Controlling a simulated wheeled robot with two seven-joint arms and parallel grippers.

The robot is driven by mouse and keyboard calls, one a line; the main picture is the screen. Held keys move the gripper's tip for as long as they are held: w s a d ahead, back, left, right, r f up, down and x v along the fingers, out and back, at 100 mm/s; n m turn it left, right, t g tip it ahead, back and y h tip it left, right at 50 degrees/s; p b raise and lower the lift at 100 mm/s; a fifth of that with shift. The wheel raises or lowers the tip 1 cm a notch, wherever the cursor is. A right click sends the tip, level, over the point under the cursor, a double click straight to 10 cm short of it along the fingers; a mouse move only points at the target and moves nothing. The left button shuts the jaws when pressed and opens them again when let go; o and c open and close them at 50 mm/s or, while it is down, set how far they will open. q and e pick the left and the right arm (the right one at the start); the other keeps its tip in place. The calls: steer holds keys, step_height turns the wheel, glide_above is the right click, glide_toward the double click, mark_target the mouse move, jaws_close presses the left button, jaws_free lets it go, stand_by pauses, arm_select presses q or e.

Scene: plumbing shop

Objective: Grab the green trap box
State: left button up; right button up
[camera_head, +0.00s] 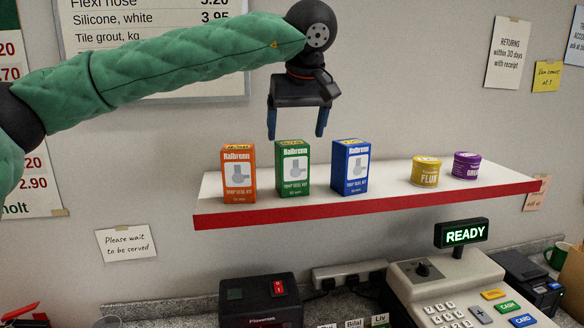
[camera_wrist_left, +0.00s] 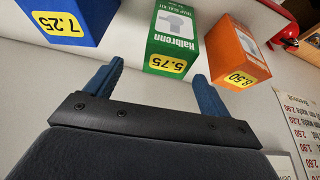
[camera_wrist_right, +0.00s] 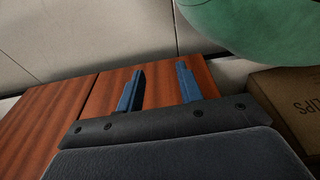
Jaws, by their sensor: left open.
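The green trap box (camera_head: 293,172) stands upright on the shelf, between the orange box (camera_head: 238,177) and the blue box (camera_head: 350,170). My left gripper (camera_head: 296,136) is open and points down just above the green box, with its fingers apart and nothing between them. In the left wrist view the green box (camera_wrist_left: 173,38) shows ahead of the two blue fingers, with a yellow 5.75 tag on its top. The orange box is on one side and the blue box on the other. My right gripper (camera_wrist_right: 158,88) shows only in the right wrist view, open and empty.
The shelf (camera_head: 390,180) has a red front edge and also holds a yellow tin (camera_head: 425,172) and a purple tin (camera_head: 466,166). Below are a cash register (camera_head: 450,290) and a black card device (camera_head: 260,300). A brown box (camera_wrist_right: 290,100) is beside my right gripper.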

mark_target(292, 143)
arm_select(q)
steer(key=f, duration=0.3)
steer(key=a+f+b, duration=0.1)
steer(key=f, duration=0.1)
steer(key=shift+w+f, duration=0.15)
steer(key=shift+w, duration=0.25)
steer(key=shift+w+a+f, duration=0.1)
steer(key=shift+w+f, duration=0.15)
steer(key=shift+f, duration=0.15)
steer(key=shift+s, duration=0.1)
steer(key=c, duration=1.2)
arm_select(e)
steer(key=w, duration=0.2)
steer(key=shift+w+a+r, duration=0.15)
steer(key=shift+w+r, duration=0.25)
arm_select(q)
steer(key=shift+r, duration=0.1)
